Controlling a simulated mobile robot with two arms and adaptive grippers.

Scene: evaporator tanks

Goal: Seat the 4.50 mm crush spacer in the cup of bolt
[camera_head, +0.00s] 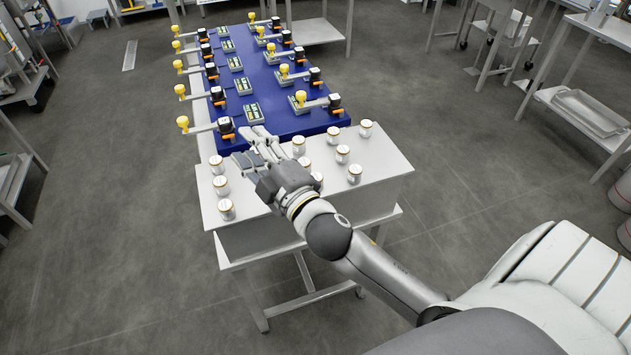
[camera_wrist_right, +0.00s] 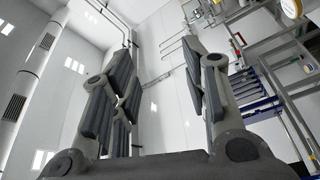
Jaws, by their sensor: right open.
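Several small white jars with orange-brown bands stand upright on the light table top, one of them at the front left (camera_head: 226,209). They may be the spacers, but their labels are too small to read. The blue board (camera_head: 270,85) behind them carries two rows of yellow-knobbed fixtures, one at the near left (camera_head: 183,122). I cannot tell which holds the bolt's cup. My right gripper (camera_head: 254,146) is open above the table, between the left and middle jars, with nothing between its fingers. In the right wrist view, its fingers (camera_wrist_right: 165,85) are spread apart. My left gripper is not in view.
Small display boxes (camera_head: 252,112) run down the middle of the blue board. The light table (camera_head: 345,199) has bare room at its front right. Steel shelving with a tray (camera_head: 590,112) stands at the right, and open floor surrounds the table.

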